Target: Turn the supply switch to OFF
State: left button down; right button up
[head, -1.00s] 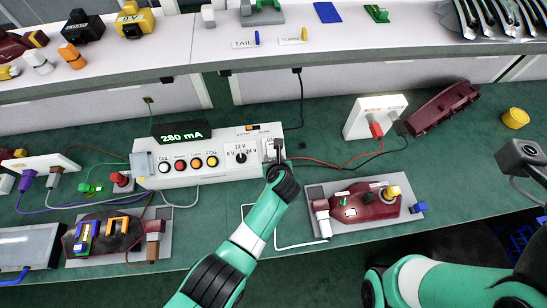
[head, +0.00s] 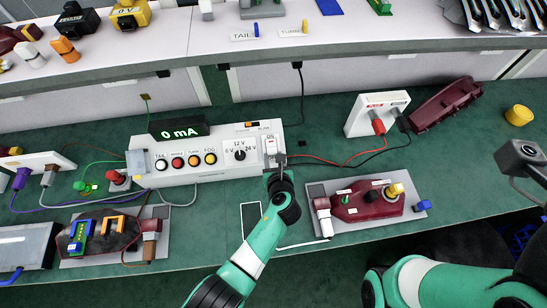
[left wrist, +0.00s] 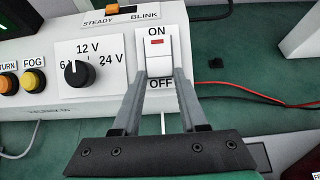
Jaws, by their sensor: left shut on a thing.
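The supply switch (head: 270,146) is a white rocker at the right end of the white supply box (head: 204,157). In the left wrist view the switch (left wrist: 157,58) has ON above, OFF below and a red mark near its top. My left gripper (head: 275,160) is at the switch's lower end. In the left wrist view its two fingers (left wrist: 162,76) are on either side of the lower rocker, shut on it. The display (head: 180,132) reads 0 mA. My right arm shows at lower right; its gripper is out of view.
A voltage knob (head: 240,154) and several lamp buttons are left of the switch. Red and black leads run right to a white socket box (head: 377,113). A dark red lamp (head: 367,202) on a grey plate lies right of my left arm.

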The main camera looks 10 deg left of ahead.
pick_arm(q)
jog(key=shift+c, duration=2.2)
grip_release()
jog(key=p+v, duration=1)
jog(key=v, duration=0.1)
jog(key=shift+s+p, duration=0.3)
jog(key=shift+p, duration=0.1)
jog(key=shift+d+r, duration=0.1)
